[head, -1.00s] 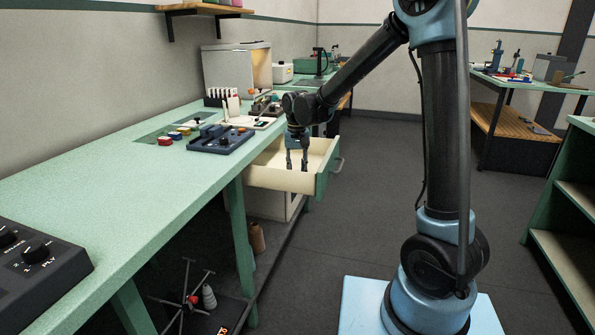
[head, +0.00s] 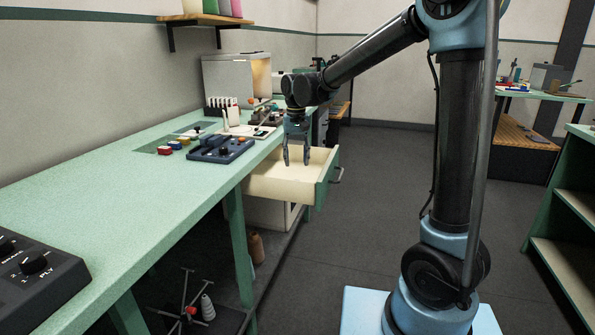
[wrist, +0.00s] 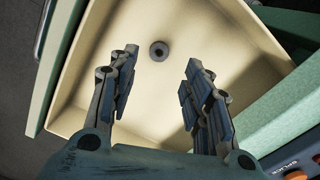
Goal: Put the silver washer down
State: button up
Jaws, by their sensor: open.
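The silver washer (wrist: 159,51) shows in the wrist view as a small grey ring with a dark centre. It lies on the cream floor of the open drawer (wrist: 240,45), a little beyond the gap between my fingertips. My gripper (wrist: 158,75) is open with nothing between its fingers, and the washer is apart from both of them. In the head view my gripper (head: 296,163) points down over the drawer (head: 275,188). The washer is hidden behind the drawer's wall there.
The green bench (head: 110,195) runs along the left. A blue tool block (head: 221,149) and several small coloured pieces (head: 175,144) stand on it near the drawer. The drawer's green front (head: 327,180) juts into the aisle. The floor to the right of my base is clear.

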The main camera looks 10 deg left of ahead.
jog(key=s+d+r+m+t, duration=0.15)
jog(key=s+d, duration=0.25)
jog(key=d, duration=0.9)
jog(key=s+d+r+g, duration=0.1)
jog(key=s+d+r, duration=0.15)
jog(key=d, duration=0.95)
jog(key=s+d+f+m+t, duration=0.1)
jog(key=s+d+f+m, duration=0.1)
jog(key=s+d+f, duration=1.1)
jog(key=s+d, duration=0.2)
jog(key=s, duration=0.1)
jog(key=shift+s+d+f+t, duration=0.3)
jog(key=shift+d+t, duration=0.05)
